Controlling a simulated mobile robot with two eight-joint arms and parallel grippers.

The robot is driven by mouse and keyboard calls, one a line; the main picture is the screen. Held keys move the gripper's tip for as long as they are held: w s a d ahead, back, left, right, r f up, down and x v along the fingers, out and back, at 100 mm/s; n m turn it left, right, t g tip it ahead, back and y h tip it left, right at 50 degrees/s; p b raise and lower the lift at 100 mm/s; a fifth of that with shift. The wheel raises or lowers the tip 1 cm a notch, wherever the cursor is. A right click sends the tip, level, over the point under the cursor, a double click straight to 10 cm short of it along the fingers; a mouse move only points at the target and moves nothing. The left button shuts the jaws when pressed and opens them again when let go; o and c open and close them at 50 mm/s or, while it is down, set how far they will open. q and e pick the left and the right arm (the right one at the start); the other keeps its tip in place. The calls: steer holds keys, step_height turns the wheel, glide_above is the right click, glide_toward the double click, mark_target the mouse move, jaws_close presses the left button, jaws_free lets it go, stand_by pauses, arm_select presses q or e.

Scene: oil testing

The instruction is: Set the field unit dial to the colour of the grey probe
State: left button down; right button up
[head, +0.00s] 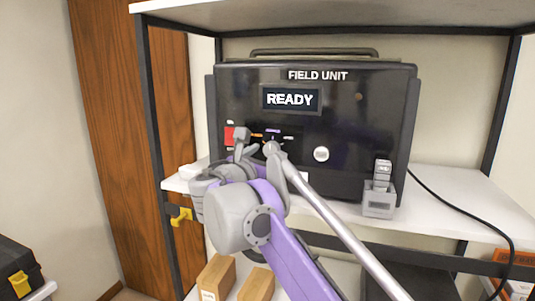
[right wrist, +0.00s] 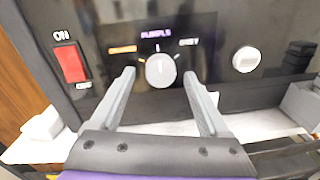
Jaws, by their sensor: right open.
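The black field unit (head: 335,160) stands on a white shelf, and its screen (head: 291,99) reads READY. In the right wrist view its round silver dial (right wrist: 160,71) sits below small labels for orange at left, purple at top and grey at right. The dial's mark is faint; it seems to point up, near purple. My right gripper (head: 256,146) is open in front of the panel; in the wrist view its fingertips (right wrist: 159,76) stand either side of the dial, with gaps. A grey device in a grey holder (head: 378,204) stands at the unit's right; I cannot tell if it is the probe. My left gripper is out of view.
A red ON/OFF switch (right wrist: 71,64) is left of the dial and a round white button (right wrist: 246,59) is right of it. A black cable (head: 470,212) runs along the right shelf. Wooden blocks (head: 217,276) stand on the lower shelf. Shelf posts flank the unit.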

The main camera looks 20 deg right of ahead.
steer(key=shift+w+d, duration=0.3)
steer(key=shift+c, duration=0.3)
jaws_close()
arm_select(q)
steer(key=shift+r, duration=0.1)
